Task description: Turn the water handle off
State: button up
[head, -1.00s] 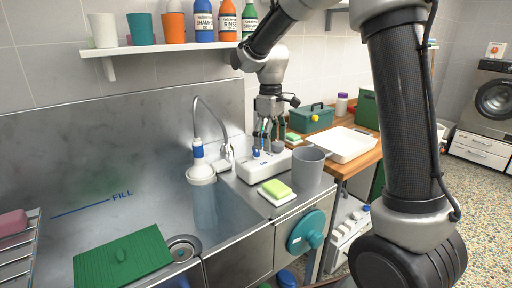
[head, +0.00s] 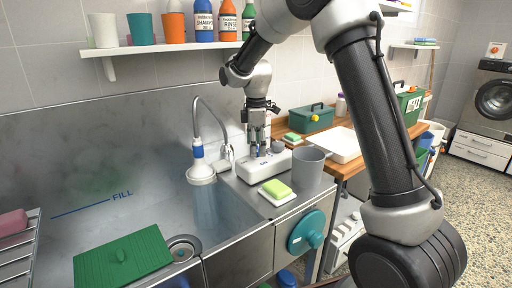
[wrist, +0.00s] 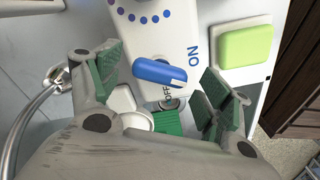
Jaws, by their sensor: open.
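The blue water handle (wrist: 160,73) sits on a white control box (wrist: 160,30) marked ON and OFF. In the wrist view the handle's rounded right end lies close to the ON and OFF lettering. In the head view the white box (head: 247,172) stands on the sink ledge beside the faucet (head: 200,130), and the handle is mostly hidden by the fingers. My gripper (head: 257,148) is just above the box, pointing down. In the wrist view my gripper (wrist: 162,84) is open, with its green-padded fingers apart on either side of the handle. Contact with the handle cannot be told.
A grey cup (head: 308,167) and a yellow-green sponge (head: 277,188) on a white dish are right of and in front of the box. A shelf (head: 165,47) with bottles and cups is above. The sink basin (head: 215,215) is to the left. A green toolbox (head: 305,118) stands behind.

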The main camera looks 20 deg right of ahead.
jog(key=shift+f, duration=0.25)
jog(key=shift+c, duration=0.2)
jog(key=c, duration=1)
jog(key=m, duration=1.1)
jog(key=shift+m, duration=0.4)
